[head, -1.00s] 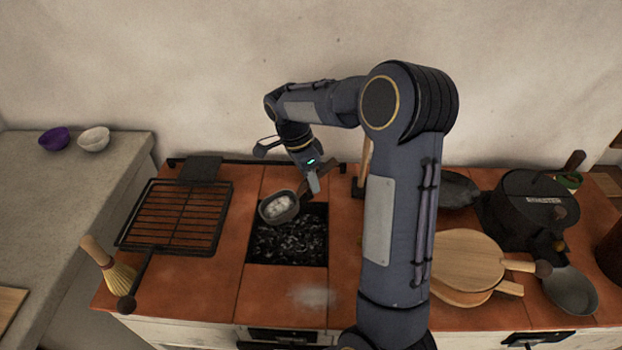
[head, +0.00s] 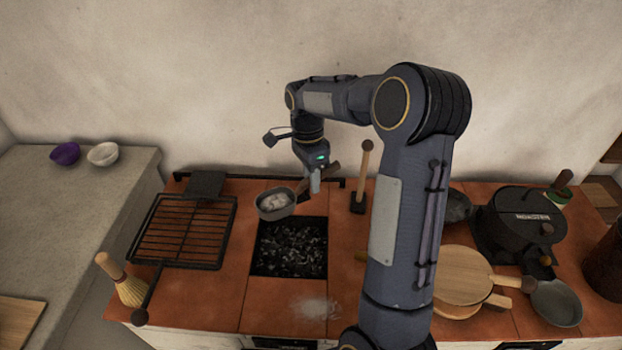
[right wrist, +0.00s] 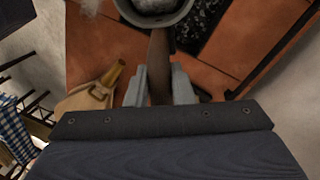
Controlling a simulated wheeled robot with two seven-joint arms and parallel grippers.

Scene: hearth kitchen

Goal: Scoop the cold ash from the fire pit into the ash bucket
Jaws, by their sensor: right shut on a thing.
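A metal scoop (head: 272,209) with a dark handle holds pale ash (head: 273,201) just above the back left edge of the fire pit. My right gripper (head: 316,188) is shut on its handle; the right wrist view shows the fingers (right wrist: 158,85) on either side of the handle (right wrist: 159,68) and ash in the bowl. The fire pit (head: 291,248) is a square opening with dark and grey char. A dark reddish-brown vessel (head: 605,262) is cut off at the right edge; I cannot tell whether it is the ash bucket. My left gripper is not in view.
A grill rack (head: 184,231) lies left of the pit and a brush (head: 122,280) at the front left. A wooden-handled tool (head: 363,178) stands behind right of the pit. Bellows (head: 466,275), a black pot (head: 519,222) and a grey pan (head: 556,302) crowd the right. A pale ash smear (head: 316,308) marks the front tiles.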

